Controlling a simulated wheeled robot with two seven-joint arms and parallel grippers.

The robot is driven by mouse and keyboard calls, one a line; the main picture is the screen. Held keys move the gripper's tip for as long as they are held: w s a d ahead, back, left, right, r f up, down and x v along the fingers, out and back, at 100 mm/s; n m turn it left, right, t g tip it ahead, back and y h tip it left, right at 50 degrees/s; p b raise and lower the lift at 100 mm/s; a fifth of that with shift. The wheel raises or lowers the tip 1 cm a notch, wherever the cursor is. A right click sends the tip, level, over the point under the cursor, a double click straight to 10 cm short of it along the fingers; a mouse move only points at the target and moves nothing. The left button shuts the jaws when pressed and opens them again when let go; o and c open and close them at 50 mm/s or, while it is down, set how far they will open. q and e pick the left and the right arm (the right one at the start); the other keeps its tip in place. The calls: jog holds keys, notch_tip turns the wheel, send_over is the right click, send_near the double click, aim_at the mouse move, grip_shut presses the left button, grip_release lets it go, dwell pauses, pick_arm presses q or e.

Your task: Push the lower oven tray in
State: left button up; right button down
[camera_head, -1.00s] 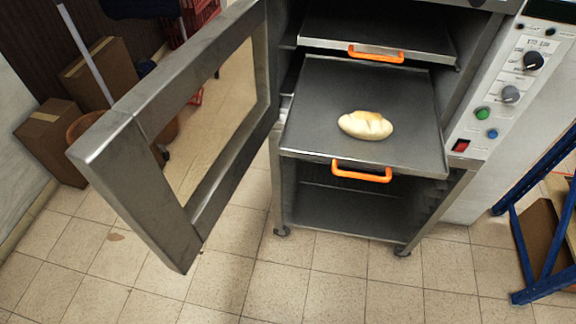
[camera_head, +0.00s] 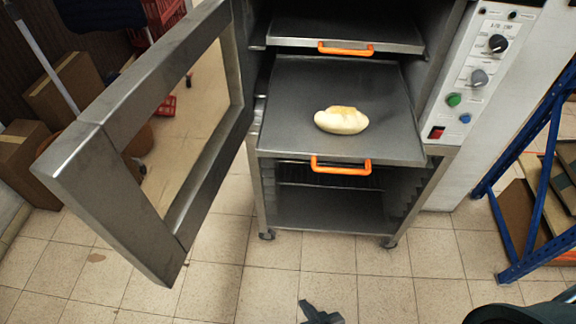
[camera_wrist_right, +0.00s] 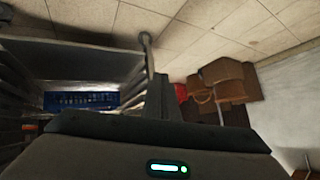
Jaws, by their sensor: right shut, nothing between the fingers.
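The lower oven tray (camera_head: 290,128) is dark grey and pulled well out of the oven. It carries a pale bread loaf (camera_head: 341,121) and has an orange handle (camera_head: 341,170) at its front. The upper tray (camera_head: 300,30), with its own orange handle (camera_head: 345,51), sits further back above it. My right gripper (camera_head: 318,312) shows at the bottom edge of the head view, low and in front of the oven, apart from the tray. Its fingers are shut and empty; they also show dark in the right wrist view (camera_wrist_right: 165,98). My left gripper is not in view.
The oven door (camera_head: 90,135) stands wide open at left. The control panel (camera_head: 480,70) is right of the oven. A blue rack (camera_head: 530,190) stands at far right. Cardboard boxes (camera_head: 62,88) are at the back left. The tiled floor before the oven is clear.

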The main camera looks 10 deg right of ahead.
jog(key=w+a+r+m+t+b, duration=0.1)
jog(key=w+a+r+m+t, duration=0.15)
jog(key=w+r, duration=0.45)
jog(key=w+a+r+m+t, duration=0.2)
jog(key=a+r+t, duration=0.1)
jog(key=r, duration=0.8)
jog(key=w+a+r+m+t+b, duration=0.1)
jog(key=w+a+r+m+t, duration=0.15)
jog(key=w+r, duration=0.45)
jog(key=s+d+r+m+h, duration=0.1)
jog(key=s+r+m+h, duration=0.1)
jog(key=r+m+h, duration=0.2)
jog(key=s+d+r+m+h+b, duration=0.1)
jog(key=s+d+r+m+h, duration=0.1)
jog(key=r+m, duration=0.8)
notch_tip(320, 180, up, 8)
jog(key=shift+s+f+h+b, duration=0.3)
jog(key=shift+s+h, duration=0.3)
jog(key=shift+h, duration=0.5)
jog(key=shift+w, duration=0.1)
jog(key=p, duration=0.5)
send_near(289, 154)
jog(key=x, duration=0.5)
jog(key=shift+w+d, duration=0.2)
jog(key=shift+w, duration=0.5)
jog(key=shift+f, duration=0.1)
